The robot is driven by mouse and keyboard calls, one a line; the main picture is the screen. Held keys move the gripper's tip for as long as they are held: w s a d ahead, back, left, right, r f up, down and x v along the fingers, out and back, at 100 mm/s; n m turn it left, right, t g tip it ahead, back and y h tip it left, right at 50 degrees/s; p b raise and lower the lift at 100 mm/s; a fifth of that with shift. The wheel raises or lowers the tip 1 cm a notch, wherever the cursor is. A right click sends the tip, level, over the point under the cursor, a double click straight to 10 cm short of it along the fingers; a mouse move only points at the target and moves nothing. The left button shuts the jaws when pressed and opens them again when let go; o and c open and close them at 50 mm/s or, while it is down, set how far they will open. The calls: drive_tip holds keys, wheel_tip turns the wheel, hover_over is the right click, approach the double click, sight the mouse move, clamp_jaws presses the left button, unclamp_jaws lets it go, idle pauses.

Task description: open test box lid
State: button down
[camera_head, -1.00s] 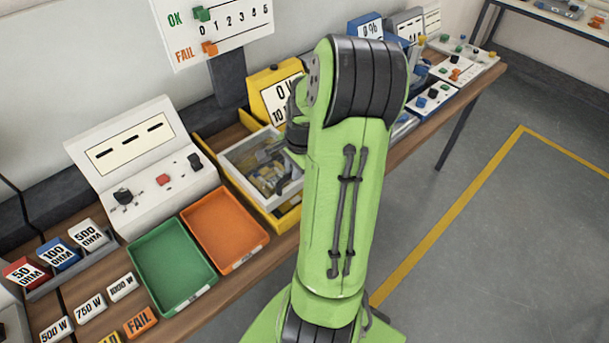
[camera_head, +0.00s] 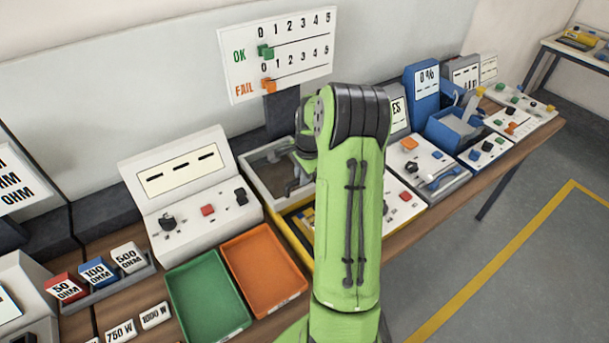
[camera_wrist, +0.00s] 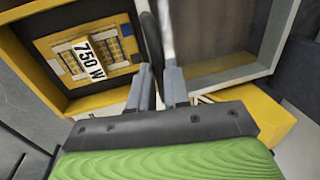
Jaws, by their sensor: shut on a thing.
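The yellow test box (camera_head: 296,236) stands on the bench behind my arm, which hides much of it. Its lid (camera_head: 262,168), a pale frame with a cloudy window, stands raised at the back of the box. The lid's window and frame (camera_wrist: 262,62) fill the right side there.
A green tray (camera_head: 207,332) and an orange tray (camera_head: 262,311) lie left of the box. A white console (camera_head: 195,190) stands behind them. A blue unit (camera_head: 421,85) and control panels stand to the right. The floor at right is clear.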

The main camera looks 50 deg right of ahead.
drive_tip(key=c, duration=1.1)
unclamp_jaws()
drive_tip(key=shift+r, duration=0.15)
drive_tip(key=s+r+p, duration=0.1)
drive_tip(key=s+r, duration=0.2)
drive_tip(key=r, duration=1.2)
drive_tip(key=shift+a, duration=0.35)
drive_tip(key=shift+r, duration=0.1)
